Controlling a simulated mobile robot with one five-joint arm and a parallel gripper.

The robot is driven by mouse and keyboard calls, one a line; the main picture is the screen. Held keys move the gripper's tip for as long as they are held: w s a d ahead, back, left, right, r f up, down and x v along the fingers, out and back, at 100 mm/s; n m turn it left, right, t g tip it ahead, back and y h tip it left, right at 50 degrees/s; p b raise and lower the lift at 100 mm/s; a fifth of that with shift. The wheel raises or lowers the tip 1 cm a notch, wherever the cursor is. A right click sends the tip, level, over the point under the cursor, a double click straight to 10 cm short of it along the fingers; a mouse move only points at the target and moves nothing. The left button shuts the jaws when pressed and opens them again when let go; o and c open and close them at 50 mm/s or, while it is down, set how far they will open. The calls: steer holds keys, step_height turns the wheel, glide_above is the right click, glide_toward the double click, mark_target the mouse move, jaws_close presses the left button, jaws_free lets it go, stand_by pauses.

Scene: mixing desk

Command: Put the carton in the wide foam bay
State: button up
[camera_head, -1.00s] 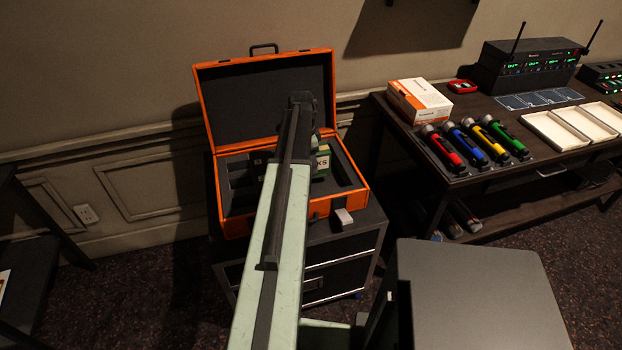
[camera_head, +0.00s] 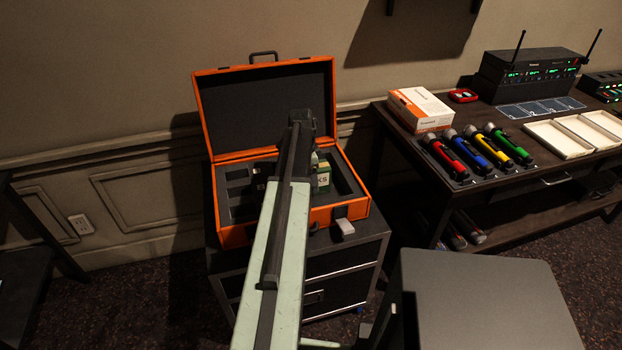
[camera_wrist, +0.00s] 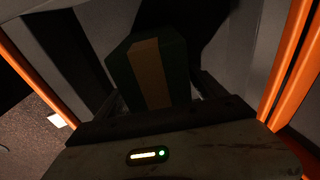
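The carton is a small green box with a pale lettered side (camera_head: 323,178). It is inside the outline of the open orange case (camera_head: 240,236), over the right part of its dark foam, where the wide bay (camera_head: 345,182) shows as a dark recess. In the wrist view the carton (camera_wrist: 150,72) is green with a tan stripe and sits between the fingers of my gripper (camera_wrist: 158,92). The gripper appears shut on it. My arm hides part of the foam and carton, so I cannot tell whether the carton touches the bay floor.
Smaller foam bays (camera_head: 241,180) lie at the case's left. The raised lid (camera_head: 265,105) stands behind. The case rests on a black drawer unit (camera_head: 345,270).

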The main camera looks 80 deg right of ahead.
steer(key=shift+r, duration=0.1)
steer(key=r+p, duration=0.4)
steer(key=w+r+p, duration=0.1)
steer(key=r+p, duration=0.7)
steer(key=shift+w+a+r, duration=0.15)
steer(key=shift+a, duration=0.15)
